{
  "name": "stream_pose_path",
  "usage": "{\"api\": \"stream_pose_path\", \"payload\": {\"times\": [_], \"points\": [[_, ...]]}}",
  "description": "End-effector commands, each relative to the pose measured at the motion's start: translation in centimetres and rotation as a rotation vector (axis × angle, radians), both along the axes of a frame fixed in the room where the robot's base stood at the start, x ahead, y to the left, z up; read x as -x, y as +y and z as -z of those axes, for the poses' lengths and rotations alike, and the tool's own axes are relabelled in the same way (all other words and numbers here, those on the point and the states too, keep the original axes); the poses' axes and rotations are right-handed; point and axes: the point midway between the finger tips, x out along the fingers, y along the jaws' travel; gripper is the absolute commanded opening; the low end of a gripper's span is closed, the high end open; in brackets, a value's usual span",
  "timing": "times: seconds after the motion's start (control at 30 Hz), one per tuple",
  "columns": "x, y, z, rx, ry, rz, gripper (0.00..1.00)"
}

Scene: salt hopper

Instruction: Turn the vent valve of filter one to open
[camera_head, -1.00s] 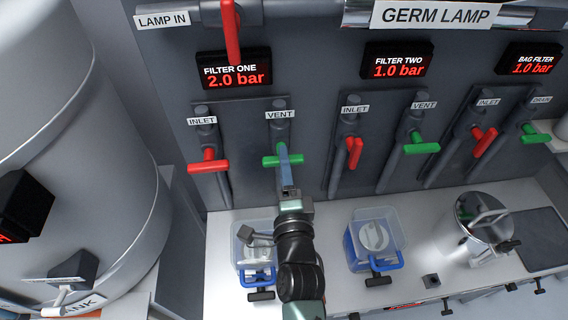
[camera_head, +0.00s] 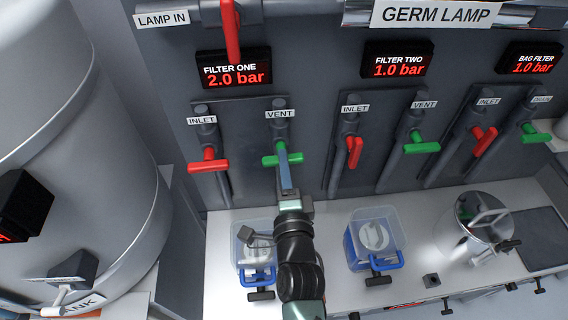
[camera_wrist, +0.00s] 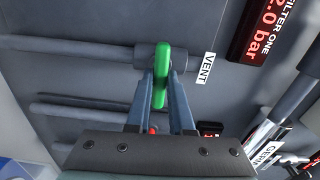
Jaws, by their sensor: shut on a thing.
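The vent valve of filter one has a green handle (camera_head: 269,160) under the VENT label (camera_head: 280,114). In the head view the handle lies crosswise to its pipe. In the wrist view the green handle (camera_wrist: 161,75) stands between the two fingers of my gripper (camera_wrist: 161,90). My gripper (camera_head: 284,158) is shut on this handle and hides part of it in the head view. The FILTER ONE display (camera_head: 234,69) above reads 2.0 bar.
The red inlet handle (camera_head: 208,166) of filter one is close to the left. The red lamp inlet handle (camera_head: 231,30) hangs above. Filter two's red inlet handle (camera_head: 354,153) and green vent handle (camera_head: 422,147) are to the right. Blue-handled containers (camera_head: 374,240) stand on the counter below.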

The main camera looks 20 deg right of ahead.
Motion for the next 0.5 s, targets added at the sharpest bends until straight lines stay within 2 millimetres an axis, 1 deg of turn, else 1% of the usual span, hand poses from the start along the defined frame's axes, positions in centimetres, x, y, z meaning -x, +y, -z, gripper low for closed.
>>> {"api": "stream_pose_path", "payload": {"times": [0.17,0.5], "points": [[0.01,0.02,0.12,0.1,0.03,0.0,0.0],[0.01,0.05,0.17,0.397,0.114,-0.001,0.0]]}}
